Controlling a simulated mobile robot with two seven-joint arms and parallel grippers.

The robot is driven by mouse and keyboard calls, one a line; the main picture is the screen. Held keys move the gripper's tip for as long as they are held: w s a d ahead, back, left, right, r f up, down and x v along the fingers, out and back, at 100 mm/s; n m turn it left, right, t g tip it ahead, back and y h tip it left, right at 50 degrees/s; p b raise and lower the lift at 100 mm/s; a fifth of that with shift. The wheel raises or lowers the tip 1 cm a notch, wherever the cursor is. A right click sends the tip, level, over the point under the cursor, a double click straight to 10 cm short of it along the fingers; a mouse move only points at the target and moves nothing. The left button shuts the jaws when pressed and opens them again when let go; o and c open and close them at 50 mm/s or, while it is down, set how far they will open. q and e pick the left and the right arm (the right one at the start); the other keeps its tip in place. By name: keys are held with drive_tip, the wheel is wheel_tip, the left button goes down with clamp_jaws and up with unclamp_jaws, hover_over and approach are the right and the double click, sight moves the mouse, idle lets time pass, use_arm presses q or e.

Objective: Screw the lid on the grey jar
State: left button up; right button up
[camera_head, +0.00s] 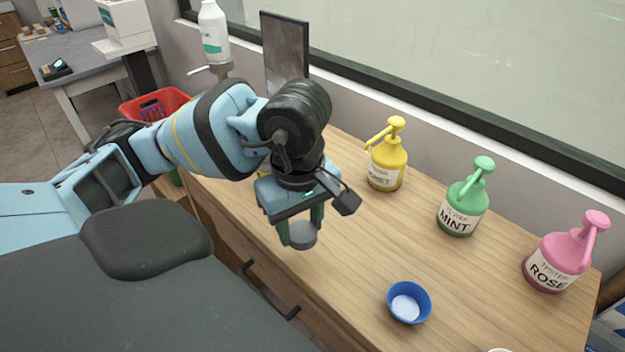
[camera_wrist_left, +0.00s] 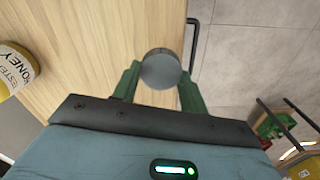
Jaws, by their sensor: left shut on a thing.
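My left gripper (camera_head: 300,232) is shut on a short, round grey piece (camera_head: 302,236), held low near the counter's front edge. In the left wrist view the grey piece (camera_wrist_left: 160,68) shows as a smooth disc between the green fingertips. I cannot tell if it is the lid or the jar itself, or whether it touches the counter. No second grey piece is plain to see. My right gripper is not in view.
On the wooden counter (camera_head: 345,265) stand yellow (camera_head: 387,165), green (camera_head: 462,208) and pink (camera_head: 560,258) pump bottles along the back. A blue cup (camera_head: 409,302) with a pale inside stands near the front. A white thing is cut off at the bottom edge. The middle is clear.

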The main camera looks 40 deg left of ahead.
sight(313, 238)
use_arm(q)
drive_tip(key=shift+s+d+r, duration=0.1)
drive_tip(key=shift+s+d, duration=0.1)
drive_tip(key=shift+s, duration=0.35)
drive_tip(key=shift+s+d+r, duration=0.1)
drive_tip(key=shift+s+d, duration=0.1)
drive_tip(key=shift+s, duration=0.45)
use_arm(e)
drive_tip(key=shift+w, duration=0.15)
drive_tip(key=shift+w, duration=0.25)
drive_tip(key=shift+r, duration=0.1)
